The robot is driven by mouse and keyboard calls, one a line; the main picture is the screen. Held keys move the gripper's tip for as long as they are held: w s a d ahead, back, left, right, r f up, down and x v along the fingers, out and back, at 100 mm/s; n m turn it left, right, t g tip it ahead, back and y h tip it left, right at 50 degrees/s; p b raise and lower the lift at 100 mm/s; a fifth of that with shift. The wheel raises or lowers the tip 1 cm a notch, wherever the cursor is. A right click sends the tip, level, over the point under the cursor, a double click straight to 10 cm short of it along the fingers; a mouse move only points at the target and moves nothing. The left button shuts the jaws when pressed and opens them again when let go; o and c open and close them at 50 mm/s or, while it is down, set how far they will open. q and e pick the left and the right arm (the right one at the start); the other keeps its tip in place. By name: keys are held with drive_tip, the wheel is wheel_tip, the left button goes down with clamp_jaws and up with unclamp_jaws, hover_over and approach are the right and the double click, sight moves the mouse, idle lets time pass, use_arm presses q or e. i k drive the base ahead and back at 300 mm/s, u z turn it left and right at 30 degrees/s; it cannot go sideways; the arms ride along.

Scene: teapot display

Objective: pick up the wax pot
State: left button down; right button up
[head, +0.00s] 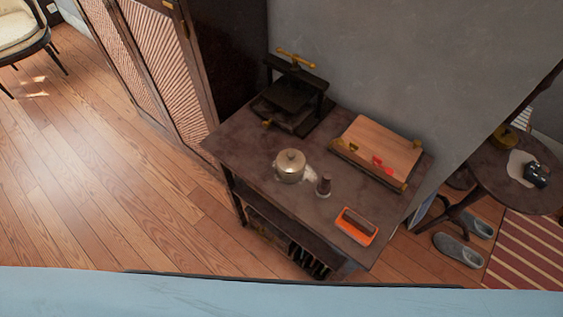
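A small pale metal pot with a domed lid and knob, which looks like the wax pot (289,167), stands upright near the middle of the dark side table (240,150). A whitish part of it, perhaps its handle or spout, points toward the lower right. A small dark stamp-like object (323,185) stands close to its right. Neither of my grippers shows in the head view.
A black press with a brass handle (295,60) stands at the table's back left. A wooden slanted board (380,150) lies at the back right, and an orange tray (356,227) near the front right. A round table (500,175) and grey slippers (458,250) are at right. Floor is clear at left.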

sight(289, 178)
drive_tip(key=k, duration=0.5)
drive_tip(key=u, duration=1.4)
drive_tip(key=i, duration=1.25)
drive_tip(key=z, duration=2.1)
